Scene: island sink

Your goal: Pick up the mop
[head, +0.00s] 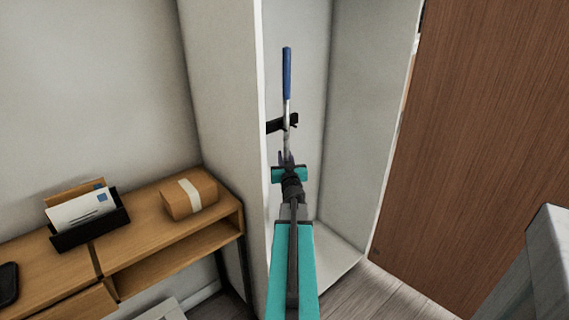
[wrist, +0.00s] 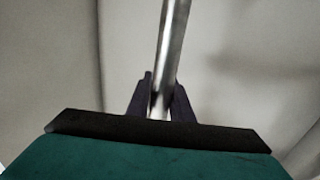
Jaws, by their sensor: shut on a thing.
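The mop has a blue grip (head: 287,73) at its top and a metal pole below it. It stands nearly upright inside a pale open closet. My gripper (head: 287,158) reaches into the closet and is shut on the pole. In the wrist view the metal pole (wrist: 171,55) rises between the two dark fingers of my gripper (wrist: 160,98), which close around it from both sides. The lower part of the mop, including its head, is hidden behind my arm.
The closet's left wall (head: 225,110) stands close beside my arm. A dark bracket (head: 277,125) sits by the pole. A wooden desk (head: 150,230) with a parcel (head: 189,198) and a letter holder (head: 92,228) is at left. A brown wooden panel (head: 480,120) stands at right.

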